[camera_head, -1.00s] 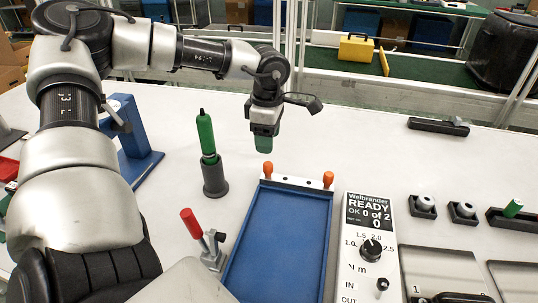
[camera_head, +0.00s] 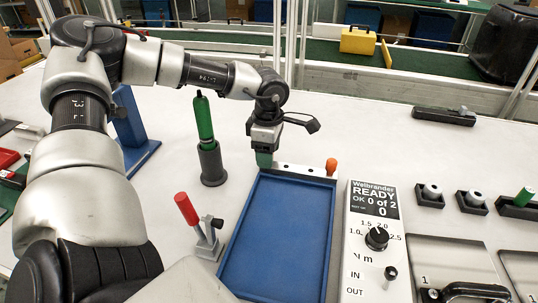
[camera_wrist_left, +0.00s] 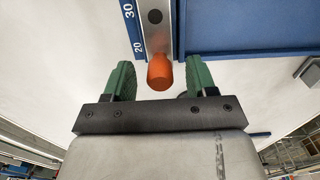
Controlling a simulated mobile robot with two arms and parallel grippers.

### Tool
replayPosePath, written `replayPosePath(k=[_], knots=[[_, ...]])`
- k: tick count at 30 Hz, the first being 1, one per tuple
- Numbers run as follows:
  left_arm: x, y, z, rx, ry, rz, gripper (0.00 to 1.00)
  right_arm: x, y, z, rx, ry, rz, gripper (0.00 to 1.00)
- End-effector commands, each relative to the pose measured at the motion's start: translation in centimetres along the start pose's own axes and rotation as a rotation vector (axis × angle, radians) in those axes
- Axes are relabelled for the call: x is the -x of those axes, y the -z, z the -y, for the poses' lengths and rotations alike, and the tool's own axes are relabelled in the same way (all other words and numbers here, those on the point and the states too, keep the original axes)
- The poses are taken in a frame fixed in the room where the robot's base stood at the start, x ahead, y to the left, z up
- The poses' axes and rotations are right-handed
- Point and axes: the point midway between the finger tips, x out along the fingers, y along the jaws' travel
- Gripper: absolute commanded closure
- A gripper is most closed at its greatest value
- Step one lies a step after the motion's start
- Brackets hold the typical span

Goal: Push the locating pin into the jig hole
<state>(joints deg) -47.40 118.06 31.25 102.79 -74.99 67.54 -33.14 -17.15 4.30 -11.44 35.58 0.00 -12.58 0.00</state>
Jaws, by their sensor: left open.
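My left gripper (camera_head: 264,159) points down at the left end of the light bar along the far edge of the blue jig (camera_head: 275,235). In the left wrist view its green fingers are open, with an orange locating pin (camera_wrist_left: 160,73) between their tips and a gap on each side. That pin stands at the end of the metal bar (camera_wrist_left: 158,38); how deep it sits is unclear. In the head view the gripper hides it. A second orange pin (camera_head: 331,166) stands upright at the bar's right end. My right gripper is not in view.
The table behind the jig is mostly clear.

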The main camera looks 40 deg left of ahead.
Motion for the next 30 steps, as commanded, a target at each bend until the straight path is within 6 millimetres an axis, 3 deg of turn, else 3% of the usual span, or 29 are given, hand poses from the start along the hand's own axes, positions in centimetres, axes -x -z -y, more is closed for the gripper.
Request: replayPosePath(k=[2,12,19,30], knots=[[0.0,0.0,0.0,0.0,0.0,0.0,0.48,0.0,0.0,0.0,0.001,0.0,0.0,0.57],[0.0,0.0,0.0,0.0,0.0,0.0,1.0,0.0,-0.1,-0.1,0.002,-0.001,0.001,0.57],[0.5,0.0,0.0,0.0,-0.002,0.001,1.0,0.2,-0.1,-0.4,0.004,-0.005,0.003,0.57],[2.8,-0.1,-0.1,0.0,-0.004,0.001,1.0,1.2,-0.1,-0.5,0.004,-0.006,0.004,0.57]])
